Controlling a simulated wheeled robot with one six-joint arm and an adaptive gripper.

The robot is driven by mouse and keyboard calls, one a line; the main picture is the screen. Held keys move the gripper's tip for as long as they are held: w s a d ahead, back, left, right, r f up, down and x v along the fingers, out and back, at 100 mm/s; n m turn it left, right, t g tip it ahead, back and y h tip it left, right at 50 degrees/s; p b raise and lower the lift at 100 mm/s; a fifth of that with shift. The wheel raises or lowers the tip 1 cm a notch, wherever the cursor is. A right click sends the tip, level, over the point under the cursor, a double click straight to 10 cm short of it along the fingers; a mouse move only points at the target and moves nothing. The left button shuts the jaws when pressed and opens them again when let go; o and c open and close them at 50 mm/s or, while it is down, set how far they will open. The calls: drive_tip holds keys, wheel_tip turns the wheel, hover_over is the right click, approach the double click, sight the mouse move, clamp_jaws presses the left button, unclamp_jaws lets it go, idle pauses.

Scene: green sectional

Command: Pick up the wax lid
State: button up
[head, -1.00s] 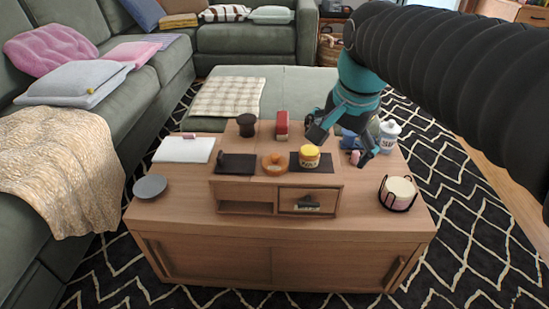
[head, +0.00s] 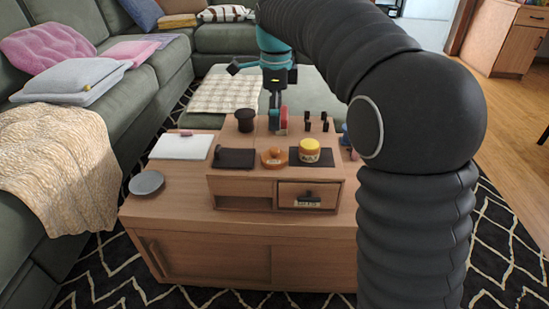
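I cannot tell for certain which thing is the wax lid. An orange round piece with a raised knob (head: 274,157) lies on the table's raised wooden top, left of a jar with a yellow lid (head: 309,150). The jar stands upright on a dark mat (head: 325,158). My gripper (head: 254,98) is above the back of the table, behind the orange piece and apart from it. Its fingers look spread and empty. One finger hangs in front of or beside a red object (head: 283,120); contact cannot be told.
A black cup-like object (head: 245,119), a dark tray (head: 234,158), a white pad (head: 182,147) and a grey round dish (head: 147,183) are on the wooden table (head: 170,215). Small black stands (head: 316,122) are at the back. My arm hides the table's right side.

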sight(274, 149)
wheel_tip(274, 149, down, 5)
drive_tip(key=shift+f+b, duration=0.2)
drive_tip(key=shift+b, duration=0.25)
drive_tip(key=shift+s+a+f+b, duration=0.15)
drive_tip(key=shift+f+b, duration=0.45)
drive_tip(key=shift+f, duration=2)
drive_tip(key=shift+c, duration=0.3)
drive_tip(key=c, duration=1.5)
drive_tip(key=shift+c, duration=0.2)
drive_tip(key=shift+s+f, duration=0.1)
drive_tip(key=shift+f, duration=0.05)
